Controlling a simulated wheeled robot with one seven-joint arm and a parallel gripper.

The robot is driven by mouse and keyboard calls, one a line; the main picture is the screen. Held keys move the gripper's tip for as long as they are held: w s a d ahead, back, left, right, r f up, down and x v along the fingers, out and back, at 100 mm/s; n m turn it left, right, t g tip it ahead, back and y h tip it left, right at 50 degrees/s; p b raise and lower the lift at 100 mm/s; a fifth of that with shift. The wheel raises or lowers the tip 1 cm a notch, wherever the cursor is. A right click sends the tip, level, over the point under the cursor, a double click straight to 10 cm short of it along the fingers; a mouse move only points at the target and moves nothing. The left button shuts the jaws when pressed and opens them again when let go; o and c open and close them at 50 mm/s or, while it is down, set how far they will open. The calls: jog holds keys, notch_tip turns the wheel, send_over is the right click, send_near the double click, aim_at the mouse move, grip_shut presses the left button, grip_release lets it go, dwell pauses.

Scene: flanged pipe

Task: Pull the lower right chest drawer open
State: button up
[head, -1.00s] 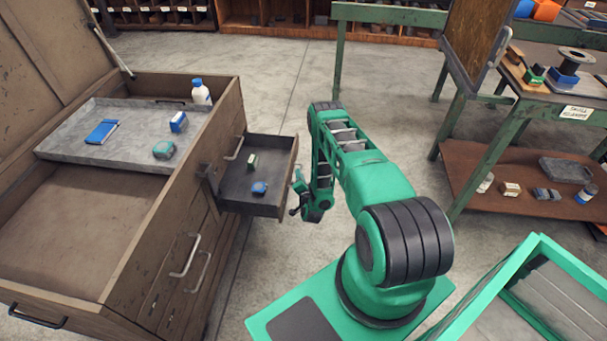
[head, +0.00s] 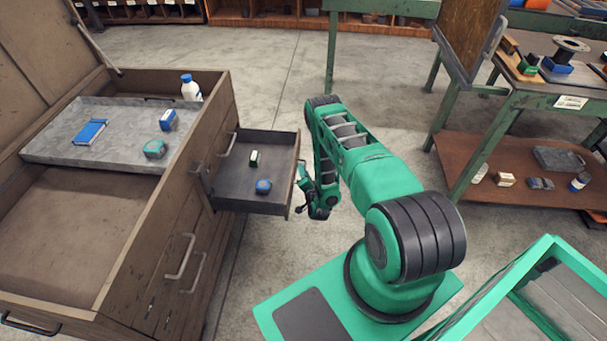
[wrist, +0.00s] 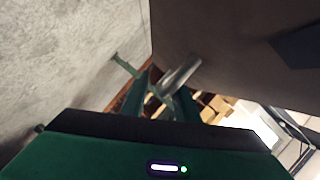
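The chest (head: 150,225) stands at the left in the head view with its lid up. Its lower right drawer (head: 268,207) is pulled well out from the chest's side, below a closed drawer whose handle (head: 230,144) shows. My gripper (head: 302,192) is at the open drawer's outer front. In the wrist view the drawer front (wrist: 220,35) is a dark panel, and its grey bar handle (wrist: 180,76) runs between my gripper's fingers (wrist: 162,100). The gripper looks shut on this handle; the exact contact is partly hidden.
A grey tray (head: 60,150) with small items and a white bottle (head: 190,88) are in the chest's top. A green-framed workbench (head: 500,125) stands at right. The floor between is clear.

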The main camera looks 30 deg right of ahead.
jog(key=shift+s, duration=0.1)
jog(key=v, duration=1)
jog(key=shift+s+a, duration=0.2)
